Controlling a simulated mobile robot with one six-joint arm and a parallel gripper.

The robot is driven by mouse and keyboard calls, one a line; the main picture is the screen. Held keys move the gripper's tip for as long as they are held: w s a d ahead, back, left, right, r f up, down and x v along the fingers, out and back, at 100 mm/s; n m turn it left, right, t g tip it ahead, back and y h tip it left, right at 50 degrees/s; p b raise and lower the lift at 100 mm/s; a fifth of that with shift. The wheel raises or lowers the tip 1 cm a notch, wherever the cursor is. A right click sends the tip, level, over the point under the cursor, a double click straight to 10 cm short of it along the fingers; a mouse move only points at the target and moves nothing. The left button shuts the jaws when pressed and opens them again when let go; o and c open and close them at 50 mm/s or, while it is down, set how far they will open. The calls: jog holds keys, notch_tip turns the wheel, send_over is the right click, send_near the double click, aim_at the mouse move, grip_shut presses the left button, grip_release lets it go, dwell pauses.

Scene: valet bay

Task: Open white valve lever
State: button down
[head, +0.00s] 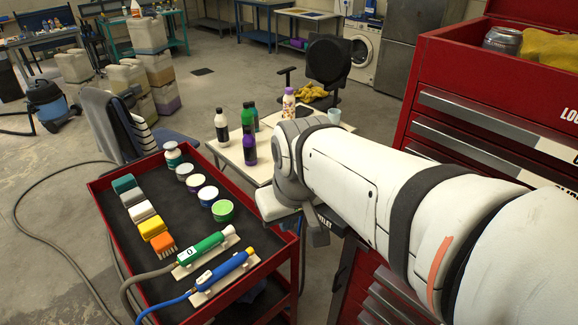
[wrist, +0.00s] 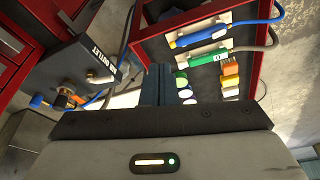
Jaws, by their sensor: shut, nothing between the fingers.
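A dark box marked as an air outlet (wrist: 88,62) shows at the left of the wrist view. In the head view my arm hides most of this box. My gripper (wrist: 168,78) is shut and empty, its dark fingers together in the wrist view. It points between the outlet box and the red cart, with no contact visible.
The red cart (head: 103,207) holds a green tool (head: 203,247), a blue tool (head: 222,271), brushes and small tubs. A red tool cabinet (head: 412,90) stands at the right. A small table with bottles (head: 249,148) stands behind the cart. Hoses lie on the floor at left.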

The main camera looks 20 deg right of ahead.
jog(key=w+d+r+n+g+b, duration=0.1)
jog(key=w+d+r+n+b, duration=0.1)
jog(key=w+d, duration=1.3)
jog(key=shift+s+a+p+x, duration=0.15)
jog(key=shift+s+p+x, duration=0.15)
jog(key=shift+x, duration=1.75)
jog(key=shift+s+a+p+x, duration=0.1)
jog(key=shift+s+p+x, duration=0.2)
jog(key=shift+x, duration=1.75)
jog(key=shift+s+a+p+x, duration=0.2)
jog(key=shift+s+x, duration=0.15)
jog(key=shift+x, duration=1.75)
jog(key=shift+f, duration=0.15)
